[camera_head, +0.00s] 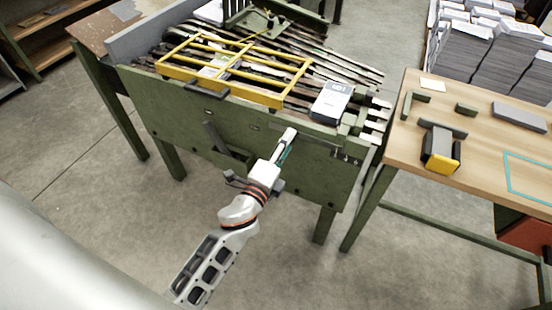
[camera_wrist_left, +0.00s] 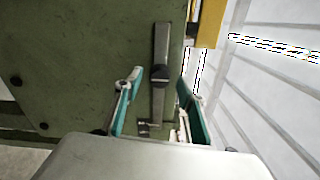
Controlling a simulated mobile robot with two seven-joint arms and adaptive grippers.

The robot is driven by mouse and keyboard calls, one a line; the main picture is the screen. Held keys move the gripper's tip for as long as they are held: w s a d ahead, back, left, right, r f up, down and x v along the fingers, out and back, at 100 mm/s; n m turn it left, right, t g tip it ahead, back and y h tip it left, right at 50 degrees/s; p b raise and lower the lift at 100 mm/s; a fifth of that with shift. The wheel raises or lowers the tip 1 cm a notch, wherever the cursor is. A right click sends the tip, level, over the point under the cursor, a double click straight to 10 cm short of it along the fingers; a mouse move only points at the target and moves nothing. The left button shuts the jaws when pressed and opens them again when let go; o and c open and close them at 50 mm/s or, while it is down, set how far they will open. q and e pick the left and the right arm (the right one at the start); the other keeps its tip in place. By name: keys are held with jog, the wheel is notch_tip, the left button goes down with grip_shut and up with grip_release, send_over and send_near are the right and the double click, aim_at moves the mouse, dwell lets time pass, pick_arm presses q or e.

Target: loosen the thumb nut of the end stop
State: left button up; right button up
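My left gripper (camera_head: 286,146) reaches up to the front of the green machine (camera_head: 165,118), near its right part. In the left wrist view the gripper (camera_wrist_left: 159,82) is open, with its two teal-lined fingers apart. Between and beyond them is a grey metal bar (camera_wrist_left: 161,48) on the green panel (camera_wrist_left: 90,45), with a dark nut-like piece (camera_wrist_left: 160,75) on it. I cannot tell for certain whether this is the end stop's thumb nut. No finger visibly grips it. My right gripper is not in view.
A yellow frame (camera_head: 236,94) lies across the machine's top, beside a labelled white-and-dark box (camera_head: 331,101). A wooden table (camera_head: 480,165) with blocks and a yellow-ended tool (camera_head: 440,150) stands at right. Paper stacks (camera_head: 490,55) stand behind it. Bare floor lies in front.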

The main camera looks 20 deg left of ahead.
pick_arm(q)
jog(key=s, duration=1)
jog(key=shift+s+a, duration=0.2)
jog(key=shift+s, duration=0.05)
jog(key=s+f+n+g+h, duration=0.1)
jog(key=s+f+n+g, duration=0.2)
jog(key=s+f+n, duration=0.5)
jog(key=s+f+n+g+h, duration=0.1)
jog(key=s+f+n+g, duration=0.4)
jog(key=s, duration=0.5)
notch_tip(320, 180, up, 6)
jog(key=s+n+p, duration=0.2)
jog(key=n+p, duration=0.1)
jog(key=p, duration=0.9)
jog(key=shift+s+f+t, duration=0.2)
jog(key=shift+f+t, duration=0.05)
jog(key=shift+t, duration=0.05)
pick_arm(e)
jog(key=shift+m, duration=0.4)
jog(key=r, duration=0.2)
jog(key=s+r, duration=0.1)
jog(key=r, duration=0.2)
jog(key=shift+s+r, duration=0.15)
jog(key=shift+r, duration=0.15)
